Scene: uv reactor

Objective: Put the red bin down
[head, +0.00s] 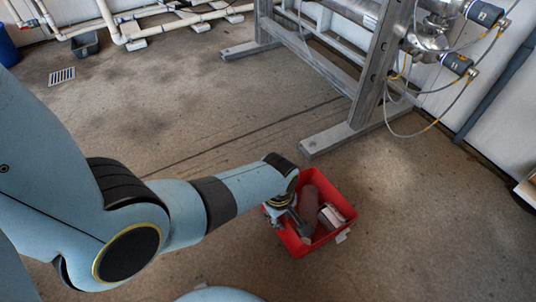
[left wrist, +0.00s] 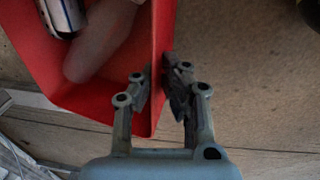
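The red bin (head: 337,230) is at lower centre right in the head view. Inside it lie a dull reddish-brown rounded item (head: 309,198) and a pale boxy item (head: 331,216). My left gripper (head: 283,205) is at the bin's left side. In the left wrist view, the gripper (left wrist: 160,85) has one finger inside and one outside the red bin's wall (left wrist: 162,35), closed on it. Whether the bin touches the floor is hard to tell. My right gripper is not in view.
A grey metal frame (head: 368,75) with feet on the floor stands behind the bin, one foot (head: 330,138) close by. Floor to the right (head: 430,220) is clear.

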